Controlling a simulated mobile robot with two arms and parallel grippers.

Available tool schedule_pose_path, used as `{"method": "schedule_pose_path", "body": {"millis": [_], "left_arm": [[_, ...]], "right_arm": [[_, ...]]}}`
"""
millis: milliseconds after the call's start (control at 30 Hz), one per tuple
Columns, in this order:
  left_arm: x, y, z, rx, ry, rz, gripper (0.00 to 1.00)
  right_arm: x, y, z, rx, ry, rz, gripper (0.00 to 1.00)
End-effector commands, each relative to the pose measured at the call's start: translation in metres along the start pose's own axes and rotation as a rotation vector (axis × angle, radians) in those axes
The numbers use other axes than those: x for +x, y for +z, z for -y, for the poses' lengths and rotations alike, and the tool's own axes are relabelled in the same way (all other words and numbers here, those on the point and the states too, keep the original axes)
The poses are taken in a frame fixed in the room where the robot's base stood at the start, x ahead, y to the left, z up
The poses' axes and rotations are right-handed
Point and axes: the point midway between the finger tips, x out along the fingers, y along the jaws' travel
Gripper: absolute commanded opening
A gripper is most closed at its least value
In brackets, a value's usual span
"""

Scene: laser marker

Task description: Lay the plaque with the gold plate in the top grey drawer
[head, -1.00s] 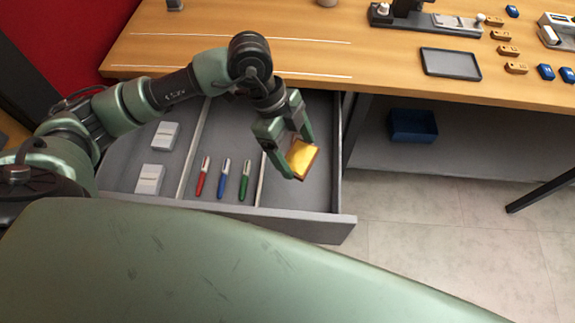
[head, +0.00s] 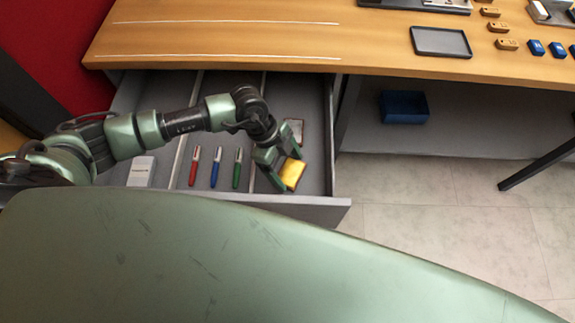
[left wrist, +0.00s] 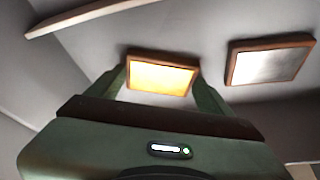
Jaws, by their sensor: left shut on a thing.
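The plaque with the gold plate (head: 292,174) has a brown wooden edge and is between the fingers of my left gripper (head: 280,179). The gripper is shut on it, inside the right compartment of the open grey drawer (head: 315,208). In the left wrist view the gold plaque (left wrist: 160,77) sits between both fingertips, close to the drawer floor; I cannot tell whether it touches. A second plaque with a silver plate (left wrist: 268,62) lies in the same compartment, apart from the gold one; in the head view this silver plaque (head: 295,128) is partly behind my gripper. My right gripper is not in view.
Red (head: 194,165), blue (head: 216,166) and green (head: 238,168) pens lie in the middle compartment. A white block (head: 141,171) is in the left one. A grey tray (head: 441,42) and small blocks are on the wooden bench (head: 375,45). A blue bin (head: 404,107) sits below.

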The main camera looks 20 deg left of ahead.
Motion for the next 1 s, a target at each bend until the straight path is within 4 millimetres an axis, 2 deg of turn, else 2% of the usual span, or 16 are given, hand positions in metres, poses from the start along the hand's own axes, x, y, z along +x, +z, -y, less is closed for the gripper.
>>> {"method": "schedule_pose_path", "body": {"millis": [233,267,300,333,667,767,1000], "left_arm": [[0.001,0.0,0.0,0.0,0.0,0.0,0.4],[0.001,0.0,0.0,0.0,0.0,0.0,0.84],[0.001,0.0,0.0,0.0,0.0,0.0,0.95],[0.001,0.0,0.0,0.0,0.0,0.0,1.0],[-0.006,0.0,0.001,0.0,-0.002,0.001,1.0],[-0.019,0.0,0.001,0.001,-0.003,0.001,1.0],[-0.071,0.0,0.001,0.001,-0.003,0.002,1.0]], "right_arm": [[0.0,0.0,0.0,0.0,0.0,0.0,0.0],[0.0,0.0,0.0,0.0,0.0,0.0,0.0],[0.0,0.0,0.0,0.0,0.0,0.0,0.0],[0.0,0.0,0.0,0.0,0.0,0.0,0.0],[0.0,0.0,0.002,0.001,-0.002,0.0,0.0],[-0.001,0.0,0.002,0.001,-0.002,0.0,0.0],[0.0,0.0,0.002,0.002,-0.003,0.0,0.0]]}}
